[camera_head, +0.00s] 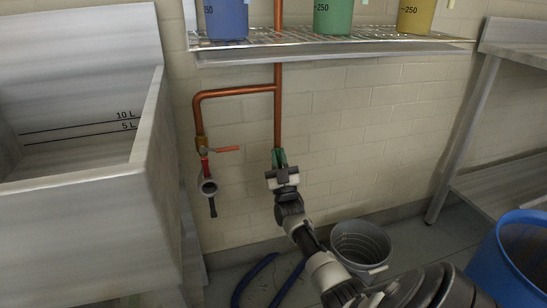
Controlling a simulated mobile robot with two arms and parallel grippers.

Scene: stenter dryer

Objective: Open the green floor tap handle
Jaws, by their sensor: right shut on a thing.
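The copper pipe (278,105) runs down the tiled wall to the green tap handle (275,154), of which only a small part shows. My right gripper (280,163) reaches up from the lower right and is shut on the green handle. The gripper hides most of the handle and the valve behind it, so I cannot tell the handle's angle. My left gripper is not in view.
A tap with a red handle (227,149) hangs on the pipe branch to the left, near a large sink (150,125). A wire shelf (330,50) with coloured jugs is above. A grey bucket (361,243), blue hose (255,277) and blue tub (497,268) are below.

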